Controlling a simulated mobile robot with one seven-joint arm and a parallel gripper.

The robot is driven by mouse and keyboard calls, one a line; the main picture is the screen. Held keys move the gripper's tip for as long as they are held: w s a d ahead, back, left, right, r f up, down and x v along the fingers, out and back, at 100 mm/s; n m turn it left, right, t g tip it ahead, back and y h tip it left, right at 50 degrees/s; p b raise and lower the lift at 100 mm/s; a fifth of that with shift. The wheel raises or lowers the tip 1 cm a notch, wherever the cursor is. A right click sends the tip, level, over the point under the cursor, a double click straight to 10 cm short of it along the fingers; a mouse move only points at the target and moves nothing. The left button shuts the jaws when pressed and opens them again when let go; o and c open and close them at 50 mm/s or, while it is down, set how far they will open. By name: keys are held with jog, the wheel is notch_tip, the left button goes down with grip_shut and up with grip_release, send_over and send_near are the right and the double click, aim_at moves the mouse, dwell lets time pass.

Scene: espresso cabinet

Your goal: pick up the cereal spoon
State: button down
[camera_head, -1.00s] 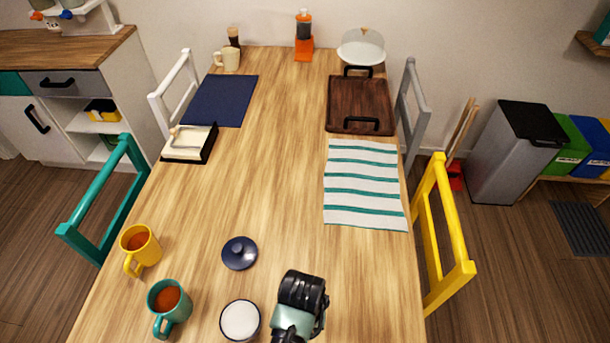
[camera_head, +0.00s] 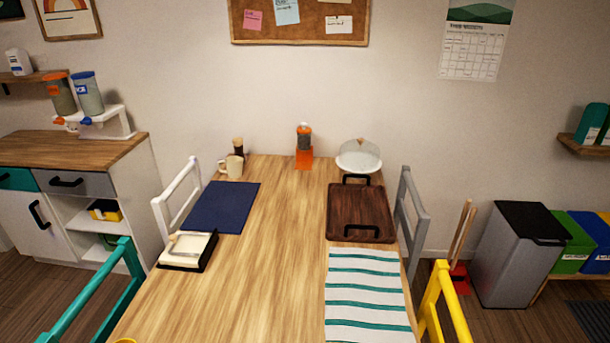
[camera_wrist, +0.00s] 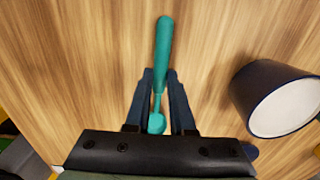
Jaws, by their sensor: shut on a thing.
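The cereal spoon (camera_wrist: 163,50) shows in the wrist view as a teal spoon with a thick handle pointing up the picture and a small rounded end low down. My gripper (camera_wrist: 160,77) is shut on its thin neck, with one dark finger on each side. The wooden table top lies behind the spoon; I cannot tell how far above it the spoon is. In the head view neither my gripper nor the spoon is in the picture.
A dark blue cup with a white inside (camera_wrist: 285,100) stands close to the right of my gripper. On the table are a striped cloth (camera_head: 365,290), a dark wooden tray (camera_head: 359,207), a blue mat (camera_head: 221,207) and a napkin holder (camera_head: 188,250). The table's middle is clear.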

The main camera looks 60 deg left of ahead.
dwell(0.3)
notch_tip(320, 180, up, 10)
jog(key=shift+p, duration=0.35)
dwell(0.7)
